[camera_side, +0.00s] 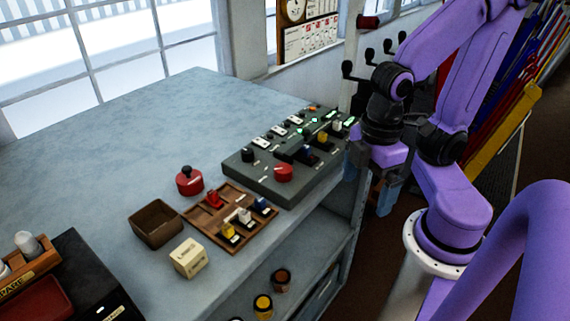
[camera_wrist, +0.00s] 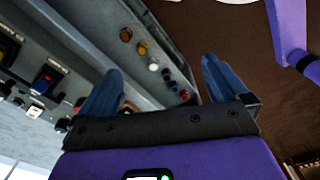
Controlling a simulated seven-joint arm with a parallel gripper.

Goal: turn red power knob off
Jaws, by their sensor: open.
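The red knob (camera_side: 283,173) is a low round knob with a light mark. It sits on the front part of the dark grey control panel (camera_side: 262,187) in the side view. My gripper (camera_side: 384,198) hangs off the right edge of the bench, to the right of the panel and apart from the knob. In the wrist view, its two blue fingers (camera_wrist: 160,76) are spread with nothing between them. Part of the panel shows at the left of the wrist view, with a switch (camera_wrist: 45,79). I cannot make out the red knob for certain there.
A red round piece with a black top (camera_side: 189,182), a wooden tray (camera_side: 264,226) of small levers, a brown box (camera_side: 155,225) and a cream block (camera_side: 188,258) stand left of the panel. Below is a shelf (camera_side: 306,264) with small round items. The bench's back left is clear.

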